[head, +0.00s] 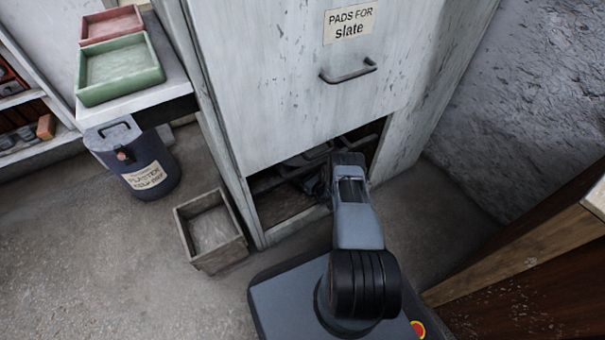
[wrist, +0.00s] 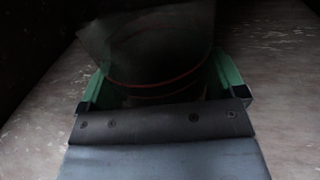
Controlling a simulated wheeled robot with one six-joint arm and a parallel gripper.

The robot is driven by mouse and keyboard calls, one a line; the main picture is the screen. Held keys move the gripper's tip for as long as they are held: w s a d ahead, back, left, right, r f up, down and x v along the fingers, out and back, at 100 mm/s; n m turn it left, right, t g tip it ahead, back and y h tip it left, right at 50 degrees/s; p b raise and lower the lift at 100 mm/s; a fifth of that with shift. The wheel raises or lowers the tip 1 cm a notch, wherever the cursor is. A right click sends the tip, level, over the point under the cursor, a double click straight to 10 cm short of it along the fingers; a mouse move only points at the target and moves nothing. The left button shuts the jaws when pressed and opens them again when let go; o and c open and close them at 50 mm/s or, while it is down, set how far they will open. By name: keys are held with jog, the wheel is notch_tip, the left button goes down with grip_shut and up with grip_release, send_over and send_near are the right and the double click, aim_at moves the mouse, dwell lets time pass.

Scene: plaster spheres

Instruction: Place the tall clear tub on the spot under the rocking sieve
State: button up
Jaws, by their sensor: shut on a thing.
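My gripper (wrist: 163,82) shows in the wrist view, with a green finger on each side. It is shut on a dim, see-through tub (wrist: 150,42) with thin orange-red lines around it, which looks like the tall clear tub. The tub stands out beyond the fingers; its far end is lost in the dark. In the head view my arm reaches into the low opening (head: 282,205) of the pale cabinet, and the gripper and tub are mostly hidden there. I cannot make out the rocking sieve or the spot under it.
The cabinet's front panel (head: 290,90), labelled "PADS for slate", hangs over the opening. An open wooden box (head: 233,252) stands left of it, with a dark lidded bin (head: 160,190) behind. A rough wall (head: 520,110) and wooden furniture (head: 530,255) are at right. Floor at left is clear.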

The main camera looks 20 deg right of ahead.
jog(key=o, duration=0.8)
jog(key=shift+f, duration=0.1)
jog(key=shift+c, duration=0.2)
jog(key=shift+s+r, duration=0.15)
jog(key=shift+r, duration=0.05)
jog(key=p+v, duration=0.3)
jog(key=v, duration=0.7)
jog(key=shift+r+p, duration=0.1)
jog(key=shift+p, duration=0.2)
jog(key=shift+v, duration=0.9)
